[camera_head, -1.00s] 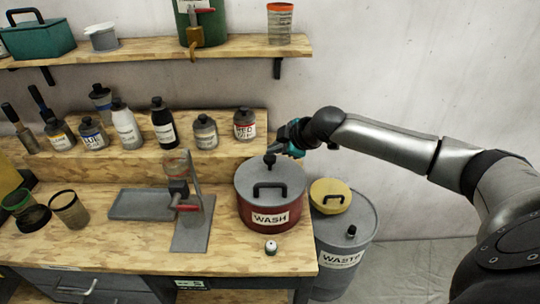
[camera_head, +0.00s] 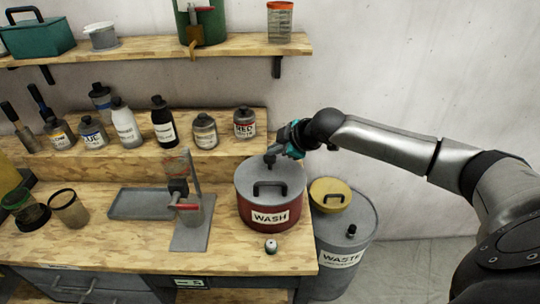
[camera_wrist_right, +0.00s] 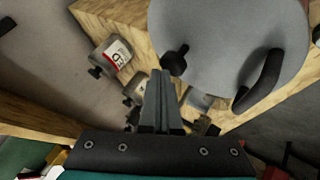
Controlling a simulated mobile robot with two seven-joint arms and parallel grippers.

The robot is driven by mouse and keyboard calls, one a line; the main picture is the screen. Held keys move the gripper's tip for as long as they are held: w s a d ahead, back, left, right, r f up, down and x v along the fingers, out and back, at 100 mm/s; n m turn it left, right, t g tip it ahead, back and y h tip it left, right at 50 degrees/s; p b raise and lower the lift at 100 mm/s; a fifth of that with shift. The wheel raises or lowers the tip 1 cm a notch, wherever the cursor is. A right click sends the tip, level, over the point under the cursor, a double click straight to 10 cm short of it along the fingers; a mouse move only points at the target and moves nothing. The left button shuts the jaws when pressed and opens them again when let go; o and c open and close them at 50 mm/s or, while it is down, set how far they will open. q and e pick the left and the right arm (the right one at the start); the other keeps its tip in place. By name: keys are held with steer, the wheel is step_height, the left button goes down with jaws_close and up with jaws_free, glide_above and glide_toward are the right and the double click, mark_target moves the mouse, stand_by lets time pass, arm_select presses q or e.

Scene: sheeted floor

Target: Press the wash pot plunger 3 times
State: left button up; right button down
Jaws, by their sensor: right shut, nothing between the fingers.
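The wash pot (camera_head: 270,215) is dark red with a grey lid and a WASH label, and stands at the right end of the bench. Its black plunger knob (camera_head: 269,159) rises from the back of the lid, behind the lid's black handle (camera_head: 268,188). In the right wrist view the plunger (camera_wrist_right: 175,60) shows just above and right of the fingertips. My right gripper (camera_head: 279,151) is shut and empty, its tips close beside the plunger; I cannot tell whether they touch. The closed fingers also show in the wrist view (camera_wrist_right: 161,75). My left gripper is not in view.
A waste drum (camera_head: 345,240) with a yellow lid stands right of the bench. A small white-and-black item (camera_head: 270,246) sits in front of the pot. A shelf (camera_head: 150,52) runs above.

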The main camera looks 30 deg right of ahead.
mark_target(274, 158)
steer(key=shift+s+f+b, duration=0.1)
steer(key=shift+f+b, duration=0.3)
steer(key=shift+f, duration=0.6)
stand_by(0.4)
stand_by(0.4)
step_height(274, 158, up, 3)
steer(key=p, duration=0.4)
steer(key=shift+r, duration=0.2)
step_height(274, 158, up, 5)
steer(key=p, duration=0.6)
steer(key=shift+r, duration=0.1)
stand_by(0.3)
stand_by(2.2)
